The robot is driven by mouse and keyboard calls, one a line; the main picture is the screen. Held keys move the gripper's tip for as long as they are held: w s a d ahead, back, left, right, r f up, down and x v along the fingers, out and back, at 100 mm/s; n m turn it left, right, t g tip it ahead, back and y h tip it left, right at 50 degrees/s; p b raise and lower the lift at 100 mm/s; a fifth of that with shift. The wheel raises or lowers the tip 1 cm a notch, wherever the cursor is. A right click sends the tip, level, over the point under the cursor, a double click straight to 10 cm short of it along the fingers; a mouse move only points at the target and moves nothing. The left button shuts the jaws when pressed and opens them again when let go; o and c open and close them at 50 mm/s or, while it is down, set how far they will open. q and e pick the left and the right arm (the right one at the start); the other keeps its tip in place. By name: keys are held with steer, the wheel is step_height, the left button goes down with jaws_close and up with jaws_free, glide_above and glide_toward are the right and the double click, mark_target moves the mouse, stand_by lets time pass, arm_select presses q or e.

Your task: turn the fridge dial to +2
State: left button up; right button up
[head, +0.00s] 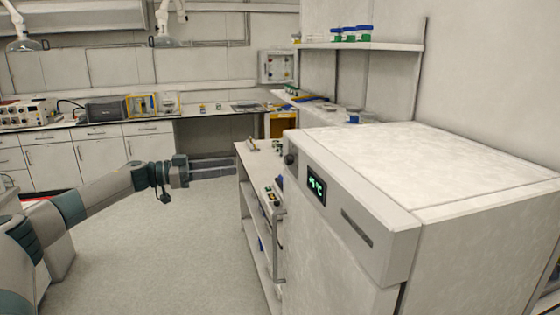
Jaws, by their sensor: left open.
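The white fridge (400,205) stands at the right, its front panel facing left. A small dark round dial (291,159) sits at the far upper end of that panel. Next to it a black display (316,186) shows green characters that look like +5 °C, though the digit is small and hard to read. My left gripper (233,168) is open and empty, its two fingers pointing right toward the dial. It is in the air left of the dial and apart from it. My right gripper is not in view.
A shelf unit (256,222) with small items stands just beyond the fridge, close to my left fingertips. A wall shelf (362,46) with blue-capped containers hangs above. A bench (98,134) with instruments lines the back wall. The floor (165,245) at centre left is clear.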

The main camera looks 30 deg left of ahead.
mark_target(285, 160)
arm_select(q)
steer(key=p+x, duration=0.6)
steer(key=x, duration=0.9)
steer(key=shift+w+d+r+p, duration=0.15)
steer(key=shift+w+d+p, duration=0.05)
steer(key=shift+d+p, duration=0.1)
steer(key=shift+w+d, duration=0.25)
steer(key=shift+w, duration=0.1)
steer(key=shift+c, duration=0.4)
steer(key=c, duration=1)
